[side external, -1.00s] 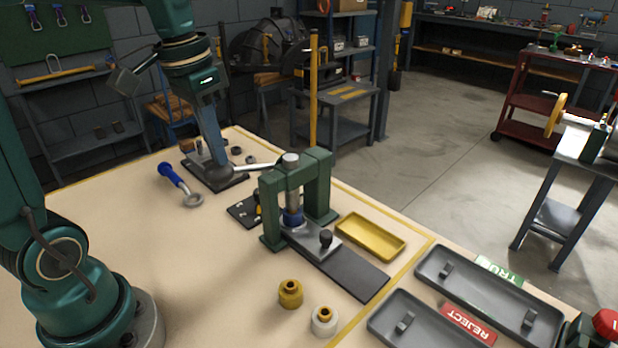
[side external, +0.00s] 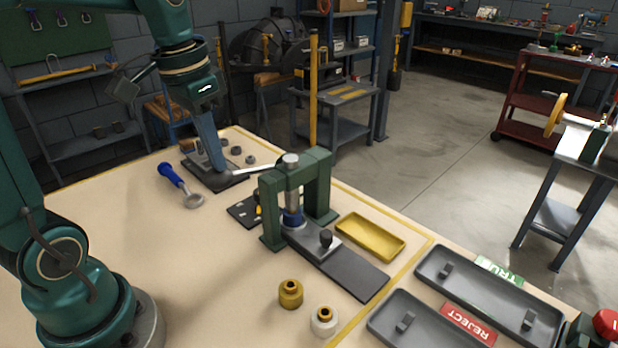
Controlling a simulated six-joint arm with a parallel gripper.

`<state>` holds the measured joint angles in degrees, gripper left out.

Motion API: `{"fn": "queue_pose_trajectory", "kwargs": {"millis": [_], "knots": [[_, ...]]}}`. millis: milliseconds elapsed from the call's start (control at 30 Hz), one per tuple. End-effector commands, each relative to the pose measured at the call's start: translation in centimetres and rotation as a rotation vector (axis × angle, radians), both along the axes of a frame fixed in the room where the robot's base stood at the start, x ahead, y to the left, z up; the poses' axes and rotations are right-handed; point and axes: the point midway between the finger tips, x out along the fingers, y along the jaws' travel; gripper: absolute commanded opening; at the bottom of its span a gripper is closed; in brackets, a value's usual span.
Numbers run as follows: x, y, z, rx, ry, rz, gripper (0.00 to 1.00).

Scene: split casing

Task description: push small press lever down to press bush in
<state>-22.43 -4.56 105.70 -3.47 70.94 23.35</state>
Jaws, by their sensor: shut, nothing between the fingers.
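The small press has a green frame (side external: 325,185) with a steel ram (side external: 292,198) in its middle. Its silver lever (side external: 257,170) reaches out left from the ram top and slopes slightly down to its outer end. My gripper (side external: 222,174) is shut and empty, with its fingertips at the dark outer end of the lever, seemingly on top of it. A blue round part (side external: 292,218) sits under the ram on the grey slide; whether this is the bush or its holder I cannot tell. The ram hides its top.
A yellow tray (side external: 370,237) stands right of the press. A brass bush (side external: 290,293) and a pale one (side external: 324,320) stand in front. A blue-handled tool (side external: 180,184) lies at left. Grey trays (side external: 490,293) are at right. The table's front middle is clear.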

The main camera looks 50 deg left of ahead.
Motion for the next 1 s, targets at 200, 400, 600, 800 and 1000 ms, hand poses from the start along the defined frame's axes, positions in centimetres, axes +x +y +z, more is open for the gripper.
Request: {"fn": "queue_pose_trajectory", "kwargs": {"millis": [200,400,600,800,1000], "knots": [[-0.01,0.01,-0.01,0.0,0.001,0.0,0.0],[-0.06,0.01,-0.13,0.0,0.001,0.0,0.0],[-0.24,0.01,-0.56,0.0,0.002,0.0,0.0],[-0.27,0.01,-0.63,0.0,0.002,0.0,0.0],[-0.26,0.01,-0.63,0.0,0.002,0.0,0.0]]}}
